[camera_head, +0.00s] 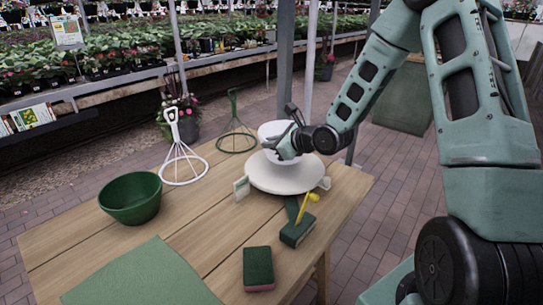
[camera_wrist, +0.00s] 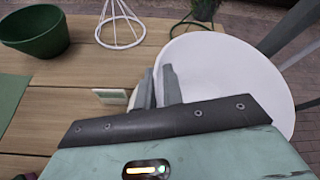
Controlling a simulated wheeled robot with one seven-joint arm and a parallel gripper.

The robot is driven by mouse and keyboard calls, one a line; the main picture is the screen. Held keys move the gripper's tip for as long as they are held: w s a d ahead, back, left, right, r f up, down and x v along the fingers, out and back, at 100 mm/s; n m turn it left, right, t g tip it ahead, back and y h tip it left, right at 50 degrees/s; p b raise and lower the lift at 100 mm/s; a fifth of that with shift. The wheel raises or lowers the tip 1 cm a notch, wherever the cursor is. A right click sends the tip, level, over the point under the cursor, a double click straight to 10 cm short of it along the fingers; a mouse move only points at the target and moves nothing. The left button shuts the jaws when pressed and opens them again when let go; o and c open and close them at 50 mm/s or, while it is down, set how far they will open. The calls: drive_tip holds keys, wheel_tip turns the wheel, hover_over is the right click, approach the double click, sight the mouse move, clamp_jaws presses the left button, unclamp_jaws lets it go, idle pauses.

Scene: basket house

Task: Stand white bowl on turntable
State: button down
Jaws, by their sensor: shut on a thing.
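The white bowl (camera_head: 272,130) is at the far side of the table, over the round white turntable (camera_head: 262,177). My gripper (camera_head: 287,148) is shut on its rim and hides part of it. In the wrist view the bowl (camera_wrist: 230,75) fills the right side, its left rim at my gripper's fingers (camera_wrist: 160,88). A pale sliver left of the fingers looks like the turntable's edge (camera_wrist: 132,98). I cannot tell whether the bowl touches the turntable.
A green bowl (camera_head: 131,200), a white wire stand (camera_head: 181,165) and a green wire stand (camera_head: 237,140) stand to the left. A small card (camera_head: 241,188) stands by the turntable. A pole (camera_head: 285,60) rises behind.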

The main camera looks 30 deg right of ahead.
drive_tip(key=shift+f, duration=1.75)
drive_tip(key=shift+f, duration=0.1)
drive_tip(key=c, duration=1.5)
unclamp_jaws()
